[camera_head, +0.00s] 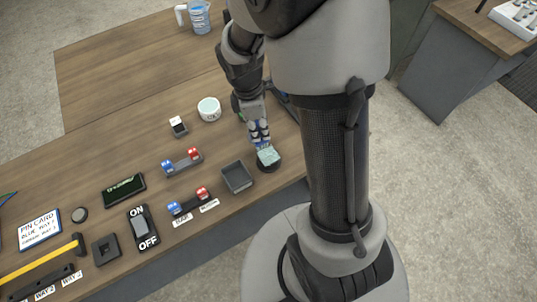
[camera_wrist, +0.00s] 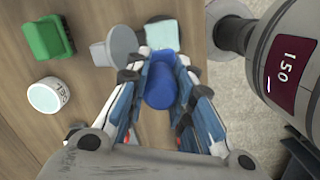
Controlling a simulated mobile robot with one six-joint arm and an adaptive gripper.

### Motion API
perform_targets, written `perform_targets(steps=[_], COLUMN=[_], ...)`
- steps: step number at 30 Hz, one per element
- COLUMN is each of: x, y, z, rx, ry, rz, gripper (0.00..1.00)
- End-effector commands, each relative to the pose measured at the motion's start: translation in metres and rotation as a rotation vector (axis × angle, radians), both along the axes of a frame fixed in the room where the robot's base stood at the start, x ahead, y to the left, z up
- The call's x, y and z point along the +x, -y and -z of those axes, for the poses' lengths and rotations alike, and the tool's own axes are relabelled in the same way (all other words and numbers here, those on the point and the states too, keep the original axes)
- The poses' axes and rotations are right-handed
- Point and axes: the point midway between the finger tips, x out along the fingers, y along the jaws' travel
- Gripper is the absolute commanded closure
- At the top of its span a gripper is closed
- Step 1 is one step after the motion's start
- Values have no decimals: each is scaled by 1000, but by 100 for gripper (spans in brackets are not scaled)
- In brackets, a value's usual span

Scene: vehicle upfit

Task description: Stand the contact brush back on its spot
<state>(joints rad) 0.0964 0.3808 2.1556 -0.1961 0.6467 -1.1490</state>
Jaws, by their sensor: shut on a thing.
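My gripper (camera_head: 260,138) is over the right part of the workbench, with its fingers pointing down. In the wrist view, its fingers (camera_wrist: 160,100) are shut on a blue rounded piece (camera_wrist: 159,84), which looks like the handle of the contact brush. The brush's lower end is hidden, so I cannot tell whether it touches anything. A pale teal pad (camera_head: 268,156) sits on a dark round base just below the gripper; the pad also shows in the wrist view (camera_wrist: 162,33). No marked spot for the brush is clearly readable.
Near the gripper are an open grey tray (camera_head: 237,177), a white round tin (camera_head: 209,108), a green block (camera_wrist: 47,37) and a grey disc (camera_wrist: 123,42).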

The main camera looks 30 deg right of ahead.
Motion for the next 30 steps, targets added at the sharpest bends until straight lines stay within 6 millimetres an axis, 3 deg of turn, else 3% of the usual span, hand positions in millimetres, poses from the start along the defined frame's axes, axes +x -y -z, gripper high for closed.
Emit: perform_targets(steps=[4, 17, 30], x=[0, 1, 27], y=[0, -1, -36], z=[0, 0, 8], rx=[0, 1, 11], ry=[0, 1, 13], rz=[0, 10, 393], gripper=[100, 100, 100])
